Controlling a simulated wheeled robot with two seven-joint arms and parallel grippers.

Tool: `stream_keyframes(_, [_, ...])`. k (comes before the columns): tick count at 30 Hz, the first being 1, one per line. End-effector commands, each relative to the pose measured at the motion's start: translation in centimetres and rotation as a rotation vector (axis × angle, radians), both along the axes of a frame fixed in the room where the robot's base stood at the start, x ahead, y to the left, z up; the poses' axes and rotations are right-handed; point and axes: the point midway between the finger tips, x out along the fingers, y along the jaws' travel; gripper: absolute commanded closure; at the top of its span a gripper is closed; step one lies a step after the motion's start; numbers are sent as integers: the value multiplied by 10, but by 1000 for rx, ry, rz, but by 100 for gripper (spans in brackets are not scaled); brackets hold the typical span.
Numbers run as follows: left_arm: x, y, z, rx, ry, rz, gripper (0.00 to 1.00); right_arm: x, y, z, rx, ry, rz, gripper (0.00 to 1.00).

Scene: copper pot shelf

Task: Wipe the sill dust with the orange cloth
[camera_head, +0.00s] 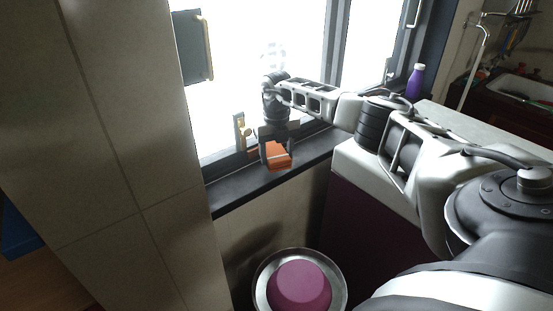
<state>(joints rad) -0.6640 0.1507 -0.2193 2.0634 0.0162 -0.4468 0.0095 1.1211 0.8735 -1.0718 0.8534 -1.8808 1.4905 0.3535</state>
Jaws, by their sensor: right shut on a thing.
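The orange cloth (278,155) looks like a small folded orange block with a pale line across it. It is at the dark window sill (243,190), close to the window frame. My right gripper (275,147) is shut on the cloth, its arm reaching in from the right across the counter. Whether the cloth touches the sill is hard to tell. I cannot make out any dust on the sill. My left gripper is not in view.
A purple bottle (415,82) stands at the back right by the window. A pale counter (352,158) borders the sill on the right. A tiled wall (110,120) closes the left.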

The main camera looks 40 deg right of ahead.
Motion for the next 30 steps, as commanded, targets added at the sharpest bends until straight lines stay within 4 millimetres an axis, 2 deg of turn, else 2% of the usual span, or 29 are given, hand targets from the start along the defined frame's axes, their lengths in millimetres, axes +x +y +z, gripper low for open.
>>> stream_keyframes(6, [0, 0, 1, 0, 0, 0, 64, 0, 0, 16, -1, -2, 0, 64])
stream_keyframes(18, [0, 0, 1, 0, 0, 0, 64, 0, -1, 20, -1, -3, 0, 64])
stream_keyframes(30, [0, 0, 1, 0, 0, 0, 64, 0, -1, 48, -1, -3, -1, 64])
